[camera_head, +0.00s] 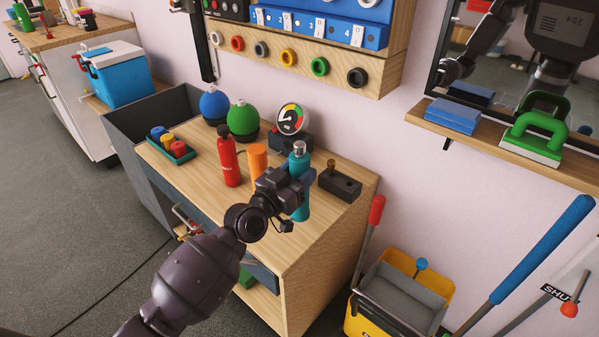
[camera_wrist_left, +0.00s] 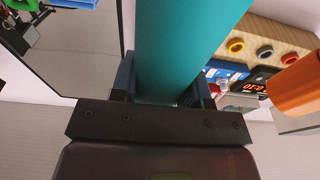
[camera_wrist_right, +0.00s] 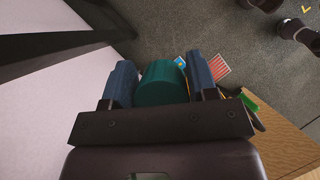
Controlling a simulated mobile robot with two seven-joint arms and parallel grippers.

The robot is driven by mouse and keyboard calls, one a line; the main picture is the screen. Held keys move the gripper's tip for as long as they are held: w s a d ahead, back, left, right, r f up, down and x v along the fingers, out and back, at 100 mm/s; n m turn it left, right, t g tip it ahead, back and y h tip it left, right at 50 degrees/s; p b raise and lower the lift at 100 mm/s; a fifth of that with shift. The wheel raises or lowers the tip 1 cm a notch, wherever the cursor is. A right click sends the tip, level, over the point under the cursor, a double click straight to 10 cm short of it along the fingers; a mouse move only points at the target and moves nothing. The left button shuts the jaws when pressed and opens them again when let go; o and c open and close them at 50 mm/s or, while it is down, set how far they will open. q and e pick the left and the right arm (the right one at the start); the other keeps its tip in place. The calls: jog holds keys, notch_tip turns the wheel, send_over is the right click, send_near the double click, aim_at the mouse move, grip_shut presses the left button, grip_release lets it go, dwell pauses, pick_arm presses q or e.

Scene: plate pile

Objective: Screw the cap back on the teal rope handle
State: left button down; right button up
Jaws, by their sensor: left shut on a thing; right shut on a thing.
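The teal bottle (camera_head: 300,205) stands upright at the front right of the wooden workbench; its top end is grey. My left gripper (camera_head: 299,182) is shut around its body, which also fills the space between the fingers in the left wrist view (camera_wrist_left: 188,45). My right gripper (camera_wrist_right: 160,82) is shut on a dark teal round piece, seemingly the cap (camera_wrist_right: 161,84), seen in the right wrist view. The right gripper is outside the head view, so its distance from the bottle cannot be told. No rope handle can be made out.
On the workbench (camera_head: 200,150), an orange cylinder (camera_head: 258,160) and a red bottle (camera_head: 229,162) stand left of the teal bottle. A dark block with a knob (camera_head: 340,183) is close on its right. A gauge (camera_head: 291,120) and round green flask (camera_head: 242,120) stand behind.

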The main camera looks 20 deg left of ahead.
pick_arm(q)
jog(key=shift+r, duration=0.15)
pick_arm(e)
jog(key=shift+r, duration=0.1)
